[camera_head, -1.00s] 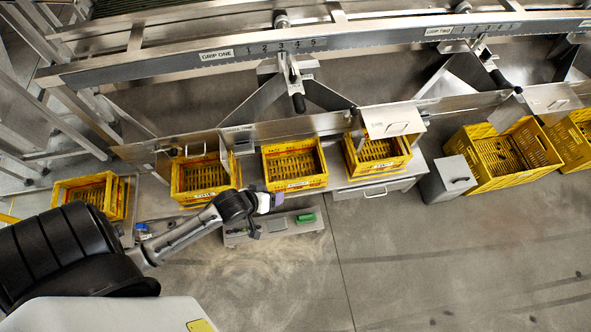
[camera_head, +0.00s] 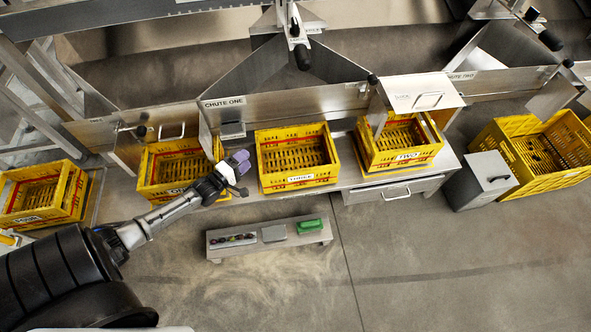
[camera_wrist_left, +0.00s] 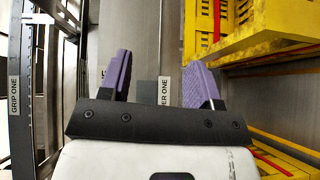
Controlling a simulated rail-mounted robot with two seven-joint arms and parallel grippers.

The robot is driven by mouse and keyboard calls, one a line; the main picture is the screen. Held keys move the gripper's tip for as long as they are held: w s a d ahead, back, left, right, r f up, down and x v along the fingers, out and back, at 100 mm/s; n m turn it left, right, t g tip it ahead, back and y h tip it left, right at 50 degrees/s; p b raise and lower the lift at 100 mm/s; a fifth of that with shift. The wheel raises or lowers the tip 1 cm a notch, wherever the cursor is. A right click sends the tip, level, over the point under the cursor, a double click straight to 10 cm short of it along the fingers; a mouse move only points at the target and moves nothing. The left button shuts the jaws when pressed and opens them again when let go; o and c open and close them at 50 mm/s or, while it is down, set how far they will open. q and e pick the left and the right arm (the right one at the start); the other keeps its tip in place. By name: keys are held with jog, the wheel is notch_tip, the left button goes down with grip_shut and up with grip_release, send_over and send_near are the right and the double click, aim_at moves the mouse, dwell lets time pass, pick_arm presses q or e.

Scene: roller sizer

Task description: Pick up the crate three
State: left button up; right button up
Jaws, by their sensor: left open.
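Crate three is a yellow crate (camera_head: 297,181) with a white label reading THREE on its front and a red line inside. It stands empty on the steel bench under chute one. My left gripper (camera_head: 240,165) is just left of it, between it and the yellow crate on the left (camera_head: 172,190), apart from crate three. In the left wrist view the two purple fingers (camera_wrist_left: 158,85) stand wide apart with nothing between them. A yellow crate wall (camera_wrist_left: 262,43) fills the upper right there. My right gripper is not in view.
A crate labelled TWO (camera_head: 395,163) sits right of crate three, partly under a metal flap. Another crate (camera_head: 40,218) is at far left. A low trolley (camera_head: 270,252) with a green item stands on the floor in front. A grey bin (camera_head: 478,190) and large yellow crate (camera_head: 550,184) are right.

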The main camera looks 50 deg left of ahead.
pick_arm(q)
jog(key=a+f+b, duration=0.1)
jog(key=f, duration=0.1)
jog(key=n+b, duration=0.1)
jog(key=b, duration=0.5)
send_near(259, 159)
notch_tip(259, 159, down, 2)
jog(key=w, duration=0.3)
jog(key=shift+t, duration=0.3)
jog(key=w+b, duration=0.1)
jog(key=w, duration=0.1)
jog(key=w+a+b, duration=0.1)
jog(key=w, duration=0.1)
jog(key=w+b, duration=0.1)
jog(key=w, duration=0.1)
jog(key=shift+w+a, duration=0.25)
jog(key=shift+w, duration=0.15)
jog(key=shift+w+a+r, duration=0.1)
jog(key=shift+w, duration=0.25)
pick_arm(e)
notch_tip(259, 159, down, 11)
pick_arm(q)
jog(key=shift+s, duration=0.1)
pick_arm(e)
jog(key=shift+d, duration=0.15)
